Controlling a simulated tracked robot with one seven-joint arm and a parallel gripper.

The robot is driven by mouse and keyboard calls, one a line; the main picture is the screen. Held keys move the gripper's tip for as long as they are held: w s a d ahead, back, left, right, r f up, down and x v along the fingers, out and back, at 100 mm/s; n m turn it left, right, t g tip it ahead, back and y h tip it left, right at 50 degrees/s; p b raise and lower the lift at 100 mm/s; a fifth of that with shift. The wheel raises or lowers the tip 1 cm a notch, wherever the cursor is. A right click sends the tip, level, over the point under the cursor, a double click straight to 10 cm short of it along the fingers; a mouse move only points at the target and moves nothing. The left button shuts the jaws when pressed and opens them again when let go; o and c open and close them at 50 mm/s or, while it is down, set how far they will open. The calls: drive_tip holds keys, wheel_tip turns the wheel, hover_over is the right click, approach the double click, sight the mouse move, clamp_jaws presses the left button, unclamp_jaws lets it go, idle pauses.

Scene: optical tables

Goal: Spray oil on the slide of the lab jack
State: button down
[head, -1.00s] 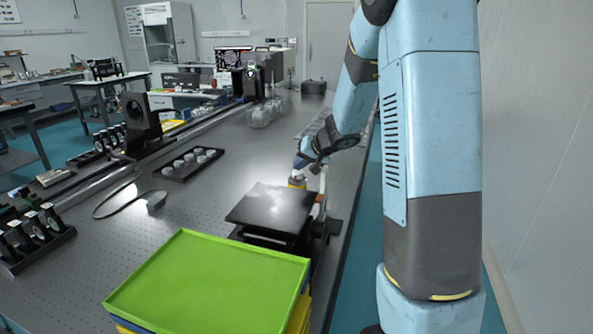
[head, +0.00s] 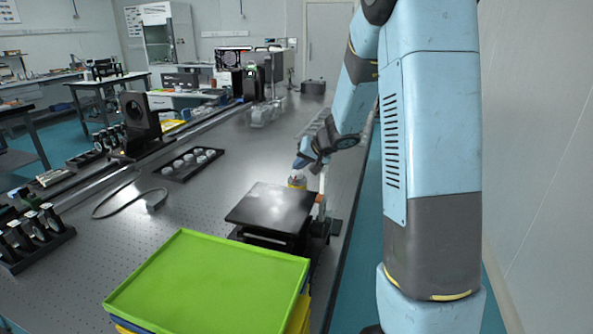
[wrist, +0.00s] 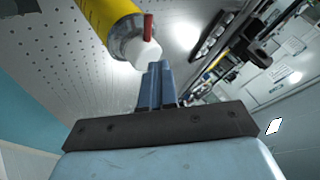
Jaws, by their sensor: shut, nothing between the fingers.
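The lab jack (head: 270,210), with a flat dark top plate, stands on the optical table behind the green tray. A yellow spray can (head: 297,182) stands just behind the jack, mostly hidden by it in the head view. In the wrist view the yellow can (wrist: 108,18) shows its grey shoulder, white cap and a red piece at the cap. My gripper (head: 300,163) is just above the can in the head view. In the wrist view my gripper (wrist: 158,68) has its blue fingers together and empty, close to the white cap. I cannot tell whether they touch it.
A green tray (head: 205,285) on yellow bins stands in front of the jack. A black rack of round white pieces (head: 188,164) and a looped cable (head: 125,198) lie to the left. Optics on a rail line the left side. Clear glassware (head: 262,114) stands farther back.

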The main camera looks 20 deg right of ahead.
sight(300, 172)
drive_tip(key=shift+f, duration=0.15)
idle(0.5)
drive_tip(key=shift+s+f, duration=0.15)
drive_tip(key=shift+f, duration=0.15)
drive_tip(key=shift+r, duration=0.3)
idle(0.3)
drive_tip(key=shift+r, duration=3.15)
